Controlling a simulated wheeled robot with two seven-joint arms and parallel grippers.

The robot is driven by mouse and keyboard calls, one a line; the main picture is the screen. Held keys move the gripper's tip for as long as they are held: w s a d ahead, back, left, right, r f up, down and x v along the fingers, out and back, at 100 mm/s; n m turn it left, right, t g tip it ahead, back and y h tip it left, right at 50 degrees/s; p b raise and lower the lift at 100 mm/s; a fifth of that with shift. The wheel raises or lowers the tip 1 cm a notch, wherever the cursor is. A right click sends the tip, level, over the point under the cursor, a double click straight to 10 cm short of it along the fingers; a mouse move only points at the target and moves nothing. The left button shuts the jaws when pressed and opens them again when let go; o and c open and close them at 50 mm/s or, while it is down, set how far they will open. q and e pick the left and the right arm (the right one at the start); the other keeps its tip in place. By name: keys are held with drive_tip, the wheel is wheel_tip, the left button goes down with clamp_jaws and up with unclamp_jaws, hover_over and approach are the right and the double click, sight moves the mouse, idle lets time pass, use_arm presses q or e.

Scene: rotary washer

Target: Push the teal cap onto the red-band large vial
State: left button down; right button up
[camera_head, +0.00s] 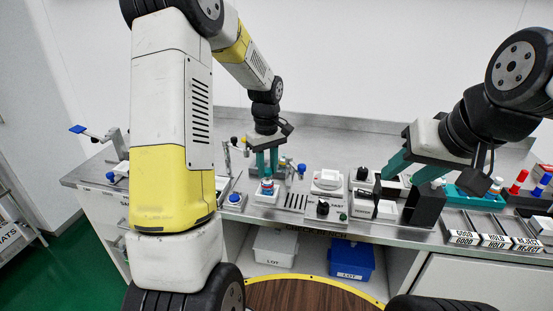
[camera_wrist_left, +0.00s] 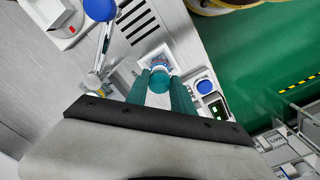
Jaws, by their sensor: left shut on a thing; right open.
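My left gripper (camera_head: 267,174) points down over a small white station on the bench, its teal fingers on either side of a vial top (camera_head: 267,184) with white, blue and a little red. In the left wrist view the left gripper (camera_wrist_left: 160,88) is shut on the round teal cap (camera_wrist_left: 160,80). The cap lies over the pale vial top (camera_wrist_left: 157,66) in a square white holder; whether it is fully seated is hidden. My right gripper (camera_head: 410,176) is open at the right, over the bench near a black block, and appears empty.
A blue button (camera_head: 235,198) stands left of the station. A white device with a dial (camera_head: 327,180) and a black knob (camera_head: 323,207) are to its right. A teal rack (camera_head: 475,197) and sorting trays (camera_head: 490,240) lie at the far right. Bins (camera_head: 350,260) sit below.

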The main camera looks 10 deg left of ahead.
use_arm(q)
drive_tip(key=shift+f, duration=0.3)
idle(0.5)
drive_tip(key=c, duration=1)
unclamp_jaws()
wheel_tip(320, 180, up, 8)
drive_tip(key=shift+f, duration=0.25)
drive_tip(key=s+r+m+t+h, duration=0.1)
drive_tip(key=s+r+m+t, duration=0.3)
drive_tip(key=s+r, duration=0.75)
drive_tip(key=s+m, duration=0.1)
drive_tip(key=s, duration=0.3)
drive_tip(key=s+d+m+t, duration=0.1)
drive_tip(key=s+m, duration=0.1)
drive_tip(key=s, duration=0.2)
drive_tip(key=s+d+m+t+h, duration=0.1)
drive_tip(key=s+m, duration=0.1)
drive_tip(key=s, duration=0.2)
drive_tip(key=shift+s+r, duration=0.25)
drive_tip(key=shift+s, duration=0.05)
